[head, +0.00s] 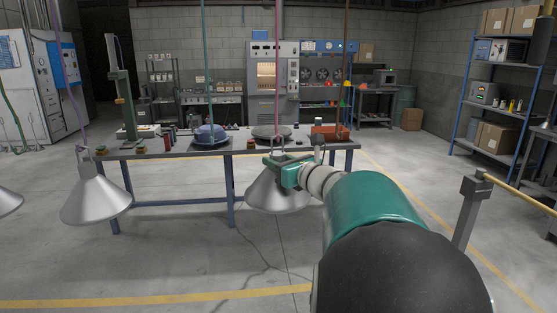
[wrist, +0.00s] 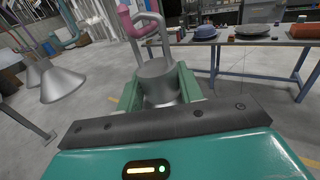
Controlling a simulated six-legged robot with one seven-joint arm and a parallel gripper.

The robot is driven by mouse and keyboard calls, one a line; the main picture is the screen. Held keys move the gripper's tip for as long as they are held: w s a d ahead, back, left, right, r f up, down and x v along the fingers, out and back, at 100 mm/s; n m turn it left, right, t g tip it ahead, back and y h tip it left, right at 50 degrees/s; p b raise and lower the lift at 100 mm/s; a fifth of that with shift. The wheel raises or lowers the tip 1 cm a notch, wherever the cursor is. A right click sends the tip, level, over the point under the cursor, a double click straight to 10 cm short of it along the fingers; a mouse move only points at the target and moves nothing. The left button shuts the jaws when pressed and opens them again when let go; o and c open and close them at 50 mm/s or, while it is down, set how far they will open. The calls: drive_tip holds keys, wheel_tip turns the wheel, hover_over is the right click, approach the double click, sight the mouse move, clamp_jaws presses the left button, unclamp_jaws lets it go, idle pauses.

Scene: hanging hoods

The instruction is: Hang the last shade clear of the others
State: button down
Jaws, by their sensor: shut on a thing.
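My gripper (head: 284,170) is shut on a grey metal shade (head: 272,197), held upright with its wide rim down. In the wrist view, the shade's neck (wrist: 158,78) is between the green fingers, and a metal loop (wrist: 150,32) rises from its top. A pink hook (wrist: 136,24) is right at the loop; I cannot tell whether the loop hangs on it. The pink line (head: 278,70) comes down above the held shade. Another shade (head: 95,196) hangs at left from a purple line (head: 68,90), apart from mine. A further shade (head: 6,200) is cut off at the left edge.
A teal line (head: 205,70) and a brown line (head: 347,60) hang either side. A grey post (head: 472,205) stands at right.

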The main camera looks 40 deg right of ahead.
drive_tip(key=shift+f, duration=0.2)
drive_tip(key=c, duration=0.8)
unclamp_jaws()
drive_tip(key=shift+c, duration=0.2)
drive_tip(key=s, duration=1.3)
drive_tip(key=shift+s+a, duration=0.4)
drive_tip(key=shift+a, duration=0.1)
